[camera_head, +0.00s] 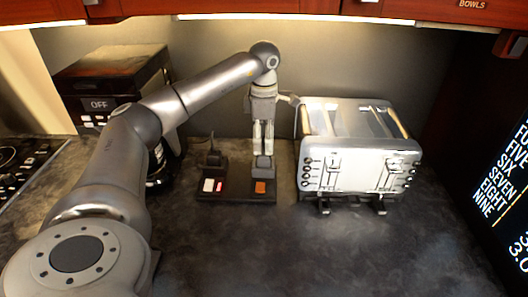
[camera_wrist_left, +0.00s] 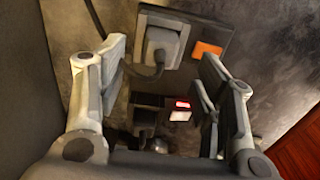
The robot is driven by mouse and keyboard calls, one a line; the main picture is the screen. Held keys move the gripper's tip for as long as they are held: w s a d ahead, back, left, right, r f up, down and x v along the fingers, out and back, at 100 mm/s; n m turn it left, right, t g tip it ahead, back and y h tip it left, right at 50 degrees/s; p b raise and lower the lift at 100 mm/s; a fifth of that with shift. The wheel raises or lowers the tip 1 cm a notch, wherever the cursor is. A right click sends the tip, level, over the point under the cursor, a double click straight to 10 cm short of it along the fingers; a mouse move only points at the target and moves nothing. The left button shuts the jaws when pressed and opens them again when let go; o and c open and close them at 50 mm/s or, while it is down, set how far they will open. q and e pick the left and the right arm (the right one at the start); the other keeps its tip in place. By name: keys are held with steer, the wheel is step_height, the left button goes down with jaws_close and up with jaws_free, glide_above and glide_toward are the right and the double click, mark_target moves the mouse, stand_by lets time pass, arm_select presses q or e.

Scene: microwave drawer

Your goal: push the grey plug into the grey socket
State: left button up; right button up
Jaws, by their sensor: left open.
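A grey plug (camera_head: 263,163) stands upright at the right-hand socket unit (camera_head: 263,190), a dark block with an orange switch, which I take as the grey socket. The plug also shows in the left wrist view (camera_wrist_left: 162,46), with a dark cord coming off it beside the orange switch (camera_wrist_left: 206,55). How deep the plug sits cannot be told. My left gripper (camera_head: 263,148) points down right above the plug, its fingers close to the plug's top. In the left wrist view the fingers (camera_wrist_left: 160,75) are spread, with nothing gripped between them. My right gripper is not in view.
A second dark socket unit (camera_head: 210,187) with a red and white switch stands just left, with a dark plug (camera_head: 213,158). A silver toaster (camera_head: 357,150) is close on the right. A coffee machine (camera_head: 105,85) stands at the back left. The front counter (camera_head: 300,250) is clear.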

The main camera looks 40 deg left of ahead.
arm_select(q)
step_height(320, 180, up, 6)
steer(key=shift+f, duration=0.2)
stand_by(0.6)
